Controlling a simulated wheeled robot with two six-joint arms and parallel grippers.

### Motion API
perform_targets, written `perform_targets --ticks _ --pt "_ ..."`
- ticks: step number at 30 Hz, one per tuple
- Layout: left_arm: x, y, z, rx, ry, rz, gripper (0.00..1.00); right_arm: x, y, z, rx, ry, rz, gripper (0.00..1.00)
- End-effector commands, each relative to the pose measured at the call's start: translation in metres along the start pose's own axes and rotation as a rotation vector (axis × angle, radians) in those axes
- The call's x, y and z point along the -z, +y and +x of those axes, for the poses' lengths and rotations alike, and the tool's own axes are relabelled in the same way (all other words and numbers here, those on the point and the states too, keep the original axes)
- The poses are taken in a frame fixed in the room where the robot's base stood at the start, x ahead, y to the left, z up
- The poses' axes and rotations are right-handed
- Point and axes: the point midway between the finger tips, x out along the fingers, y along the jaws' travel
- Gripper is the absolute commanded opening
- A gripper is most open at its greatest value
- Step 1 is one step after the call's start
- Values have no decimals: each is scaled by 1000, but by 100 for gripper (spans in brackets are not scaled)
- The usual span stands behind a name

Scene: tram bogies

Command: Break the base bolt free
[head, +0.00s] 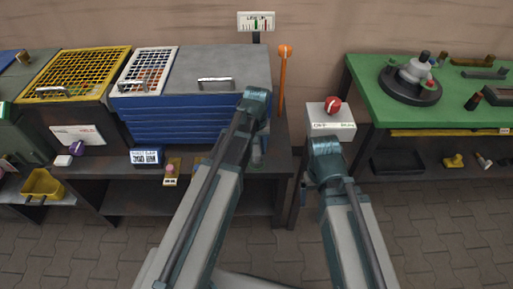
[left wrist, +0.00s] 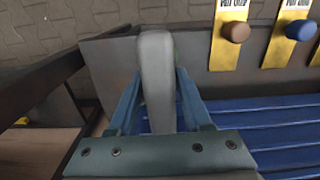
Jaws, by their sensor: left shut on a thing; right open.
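The base bolt cannot be made out for certain in either view. A round black base with a grey fitting (head: 412,82) sits on the green table (head: 365,75) at the right. My left gripper (left wrist: 157,95) is shut on a rounded grey bar (left wrist: 156,65) in the left wrist view; the bar's far end is not clear. In the head view my left arm reaches up in front of the blue drawer cabinet (head: 165,122), and its jaws are mostly hidden. My right gripper (head: 313,172) is open and appears empty, below the switch box; its fingertips are hard to see.
A switch box (head: 330,123) with a red knob stands between the benches. A yellow mesh-topped bin (head: 78,72) is at the left. Yellow tags with a brown knob (left wrist: 236,31) and a blue knob (left wrist: 301,30) are near my left gripper.

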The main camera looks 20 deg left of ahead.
Motion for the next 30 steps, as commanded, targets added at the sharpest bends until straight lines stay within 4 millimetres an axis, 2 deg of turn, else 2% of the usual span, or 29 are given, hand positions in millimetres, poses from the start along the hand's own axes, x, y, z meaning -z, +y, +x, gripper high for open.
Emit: perform_targets --ticks 6,11,16,22,30 --pt "0 0 0 0 0 -159 0 0 0 0 0 0 0 88" --pt "0 0 0 0 0 -193 0 0 0 0 0 0 0 88" --pt "0 0 0 0 0 -326 0 0 0 0 0 0 0 88" --pt "0 0 0 0 0 -380 0 0 0 0 0 0 0 88" --pt "0 0 0 0 0 -556 0 0 0 0 0 0 0 88"
